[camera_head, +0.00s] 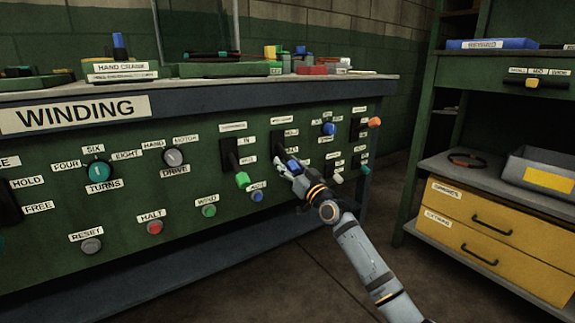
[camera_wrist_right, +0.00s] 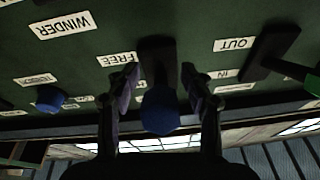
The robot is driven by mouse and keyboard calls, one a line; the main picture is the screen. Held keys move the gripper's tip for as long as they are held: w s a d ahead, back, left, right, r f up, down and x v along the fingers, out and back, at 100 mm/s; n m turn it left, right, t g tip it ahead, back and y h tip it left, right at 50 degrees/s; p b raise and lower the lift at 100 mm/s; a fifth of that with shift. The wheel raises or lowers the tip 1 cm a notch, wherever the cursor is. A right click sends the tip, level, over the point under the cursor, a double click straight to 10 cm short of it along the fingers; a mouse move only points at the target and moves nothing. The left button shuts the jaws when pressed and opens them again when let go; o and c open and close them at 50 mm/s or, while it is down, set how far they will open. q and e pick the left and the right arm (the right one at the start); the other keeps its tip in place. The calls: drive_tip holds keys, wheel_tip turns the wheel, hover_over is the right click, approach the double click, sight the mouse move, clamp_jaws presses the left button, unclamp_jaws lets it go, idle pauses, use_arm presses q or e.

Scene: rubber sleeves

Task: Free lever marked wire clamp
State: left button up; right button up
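The wire clamp lever is a blue-knobbed lever (camera_head: 293,165) in a dark upright slot on the green panel, with a small label above it that is too small to read surely. The knob sits low at the slot. My right gripper (camera_head: 283,164) reaches it from the lower right. In the right wrist view the blue knob (camera_wrist_right: 161,110) lies between the two fingers of my right gripper (camera_wrist_right: 160,75), with a visible gap on each side. The gripper is open. A FREE label (camera_wrist_right: 116,59) is beside the slot. My left gripper is not in view.
A green-knobbed lever (camera_head: 242,179) stands close by on the left. A blue knob (camera_head: 328,128), an orange knob (camera_head: 374,122) and a blue button (camera_head: 257,196) are also near. A yellow-drawer shelf (camera_head: 485,225) stands at the right. The floor in front is clear.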

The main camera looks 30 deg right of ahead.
sight(287, 157)
wheel_tip(287, 157, up, 10)
drive_tip(key=shift+r, duration=0.1)
idle(0.5)
idle(0.7)
